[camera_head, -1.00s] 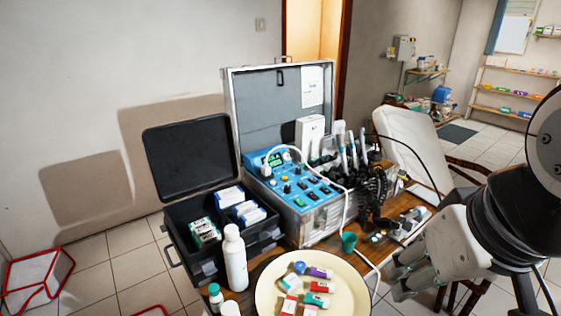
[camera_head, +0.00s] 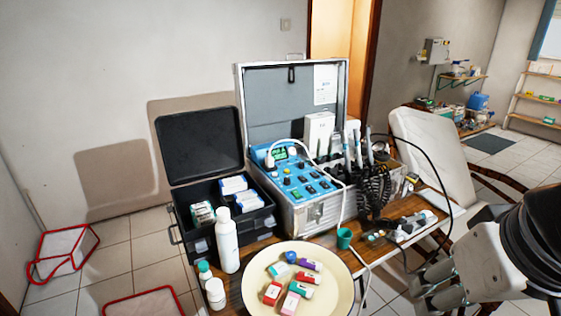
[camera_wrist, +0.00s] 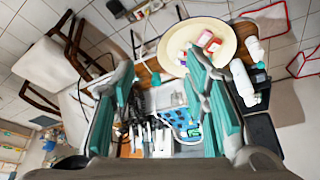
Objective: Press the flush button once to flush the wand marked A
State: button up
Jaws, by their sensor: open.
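The dental unit is an open silver case (camera_head: 311,215) on the wooden table, with a blue control panel (camera_head: 300,179) bearing several dark and green buttons and a small lit display (camera_head: 281,153). Which button is the flush button is too small to read. Several wands (camera_head: 358,150) stand upright at the panel's right, with coiled black hoses (camera_head: 374,190) below; no letter A is legible. The panel also shows in the wrist view (camera_wrist: 180,122). My gripper (camera_head: 432,287) is at the lower right in the head view, apart from the case. It is open and empty, its teal-padded fingers spread in the wrist view.
A cream plate (camera_head: 335,291) with several small coloured boxes lies in front of the case. A white bottle (camera_head: 227,241) and a teal cup (camera_head: 344,238) stand near it. An open black case (camera_head: 240,222) is on the left. A white chair (camera_head: 432,157) stands behind right.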

jog(key=shift+c, duration=0.6)
grip_shut()
dwell(0.6)
